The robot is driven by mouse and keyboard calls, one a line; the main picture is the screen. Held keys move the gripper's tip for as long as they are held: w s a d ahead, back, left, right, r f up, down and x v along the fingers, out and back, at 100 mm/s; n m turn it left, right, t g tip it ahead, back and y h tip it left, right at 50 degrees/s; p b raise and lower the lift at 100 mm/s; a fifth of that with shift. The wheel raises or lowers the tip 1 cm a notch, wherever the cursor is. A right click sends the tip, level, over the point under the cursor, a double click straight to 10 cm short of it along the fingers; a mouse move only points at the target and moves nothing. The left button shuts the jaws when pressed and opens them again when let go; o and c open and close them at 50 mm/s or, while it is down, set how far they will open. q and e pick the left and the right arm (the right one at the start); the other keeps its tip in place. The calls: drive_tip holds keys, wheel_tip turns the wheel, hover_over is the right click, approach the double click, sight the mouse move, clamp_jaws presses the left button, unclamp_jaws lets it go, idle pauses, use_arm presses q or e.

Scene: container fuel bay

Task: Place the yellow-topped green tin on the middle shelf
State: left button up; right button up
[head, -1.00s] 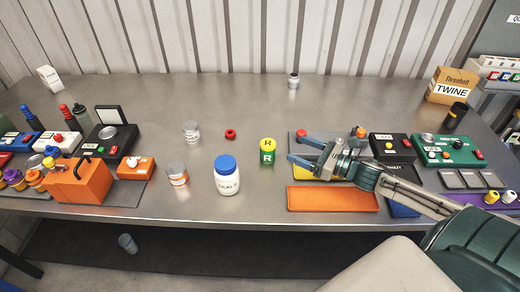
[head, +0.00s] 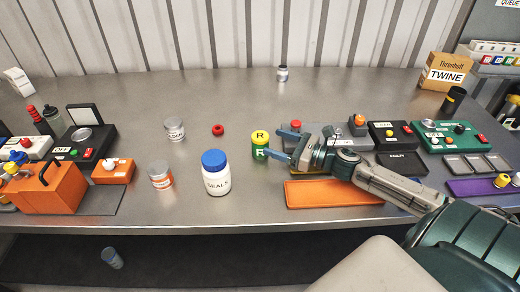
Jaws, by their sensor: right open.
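The yellow-topped green tin (head: 259,146), marked with an R, stands upright on the grey workbench, right of the white jar with the blue lid. My right gripper (head: 273,143) is open, its two blue fingers pointing left at the tin. The fingertips are very close to the tin's right side; I cannot tell whether they touch it. A shelf unit (head: 492,63) shows partly at the right edge, cut off by the frame. I cannot tell which of its levels is the middle shelf. My left gripper is not in view.
The white jar (head: 216,178), an orange-banded jar (head: 161,178), a clear jar (head: 175,130) and a red ring (head: 218,130) stand left of the tin. An orange tray (head: 330,193) lies in front of my right arm. A twine box (head: 446,80) stands at the back right.

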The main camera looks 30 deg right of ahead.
sight(255, 134)
drive_tip(key=shift+p+x, duration=0.4)
drive_tip(key=shift+x, duration=0.5)
drive_tip(key=shift+w+a, duration=0.2)
drive_tip(key=shift+w, duration=0.1)
drive_tip(key=shift+w+r+p, duration=0.1)
drive_tip(key=shift+r+p, duration=0.05)
drive_tip(key=shift+p, duration=0.15)
drive_tip(key=p+x, duration=0.4)
drive_tip(key=shift+a+r, duration=0.15)
drive_tip(key=shift+r, duration=0.2)
drive_tip(key=shift+w+a+f, duration=0.15)
drive_tip(key=shift+w+a, duration=0.05)
drive_tip(key=shift+w, duration=0.2)
drive_tip(key=shift+c, duration=0.4)
drive_tip(key=c, duration=1.1)
